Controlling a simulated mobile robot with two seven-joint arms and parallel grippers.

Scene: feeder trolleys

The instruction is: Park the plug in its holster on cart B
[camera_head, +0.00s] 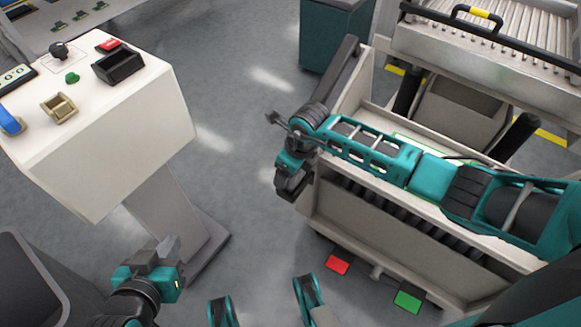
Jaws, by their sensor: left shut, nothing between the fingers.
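I cannot make out the plug, its holster or a label reading cart B. A pale grey cart (345,215) with a deep open top stands at centre right. My right arm lies across it from the right, and its gripper (287,180) hangs at the cart's left end; whether its jaws are open does not show. My left gripper (150,272) is low at the left, below the white console (105,150), shut and empty. It is apart from the cart.
The console top carries a black open holder (118,65), a beige holder (59,108), a green button (72,78) and a blue item (11,121). A red pedal (338,265) and green pedal (408,301) sit at the cart's foot. A roller table (465,70) stands behind. Floor between is clear.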

